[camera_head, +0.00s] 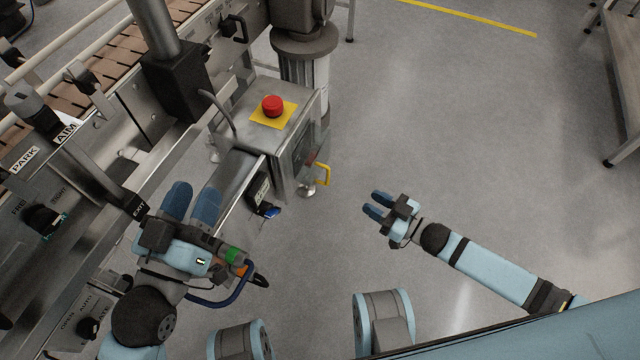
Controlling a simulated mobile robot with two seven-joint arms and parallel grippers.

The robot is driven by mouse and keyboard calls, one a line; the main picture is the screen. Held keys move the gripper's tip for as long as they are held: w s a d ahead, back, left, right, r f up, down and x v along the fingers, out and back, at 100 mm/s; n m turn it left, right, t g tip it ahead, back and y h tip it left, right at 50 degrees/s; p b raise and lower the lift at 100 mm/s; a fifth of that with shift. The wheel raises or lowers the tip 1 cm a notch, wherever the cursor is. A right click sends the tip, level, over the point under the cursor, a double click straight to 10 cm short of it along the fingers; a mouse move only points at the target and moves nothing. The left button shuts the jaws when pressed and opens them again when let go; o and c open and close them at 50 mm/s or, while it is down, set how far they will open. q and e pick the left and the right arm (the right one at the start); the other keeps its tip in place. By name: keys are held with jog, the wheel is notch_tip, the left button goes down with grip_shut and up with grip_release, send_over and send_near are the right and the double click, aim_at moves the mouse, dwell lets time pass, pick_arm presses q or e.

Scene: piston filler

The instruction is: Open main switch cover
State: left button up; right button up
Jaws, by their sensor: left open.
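A metal control box (262,108) stands at the end of the machine, with a red emergency button (272,104) on a yellow plate on its top. A yellow handle-like part (322,174) sticks out on its right side. A small blue part (267,210) sits low on the lower panel below the box. I cannot tell which part is the main switch cover. My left gripper (192,201) is open and appears empty, left of the blue part, in front of the machine. My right gripper (374,203) looks open and empty, over bare floor to the right of the yellow handle.
A conveyor (100,60) and metal frame with labelled levers and knobs (45,219) fill the left side. A grey cylindrical column (303,60) stands behind the box. The floor (470,140) to the right is clear, up to a table (622,75) at the far right.

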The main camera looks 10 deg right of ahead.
aim_at(328, 182)
pick_arm(q)
jog(key=f+b, duration=0.1)
jog(key=f+g+b, duration=0.1)
jog(key=f+b, duration=0.1)
jog(key=shift+w+d+f+m+b, duration=0.1)
jog(key=shift+d+f+m+b, duration=0.15)
jog(key=shift+d+m+b, duration=0.1)
pick_arm(e)
jog(key=x, duration=1.3)
jog(key=shift+w+a+f, duration=0.2)
jog(key=shift+w+a, duration=0.1)
pick_arm(q)
jog(key=shift+h, duration=0.3)
pick_arm(e)
jog(key=shift+c, duration=0.3)
grip_shut()
